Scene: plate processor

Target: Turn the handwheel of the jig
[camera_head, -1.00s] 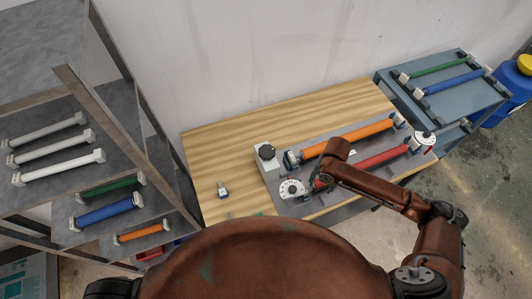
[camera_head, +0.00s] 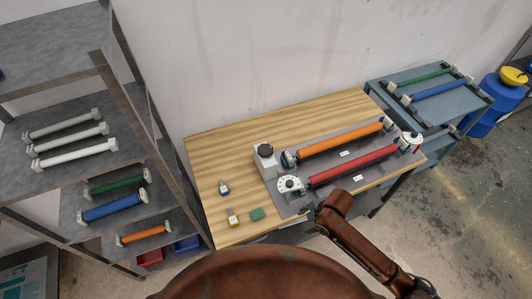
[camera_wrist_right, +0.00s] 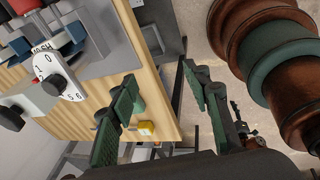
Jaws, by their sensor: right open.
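The jig's grey base plate (camera_head: 296,205) lies on the wooden table and carries an orange roller (camera_head: 340,139) and a red roller (camera_head: 352,166). A white disc-shaped wheel (camera_head: 291,184) with dark marks is at the left end of the red roller; in the right wrist view a white numbered dial (camera_wrist_right: 66,84) shows at the left. Another white round wheel (camera_head: 411,138) is at the red roller's right end. My right gripper (camera_head: 318,226) is at the table's front edge, apart from the wheels; its fingers are open and empty in the wrist view (camera_wrist_right: 160,74). My left gripper is out of view.
A grey box with a black knob (camera_head: 265,160) stands left of the rollers. A yellow-and-white block (camera_head: 233,218), a green block (camera_head: 257,214) and a blue-and-white block (camera_head: 224,188) lie at the table's left. Shelves (camera_head: 105,70) with rollers stand left; a blue-grey cart (camera_head: 385,92) stands right.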

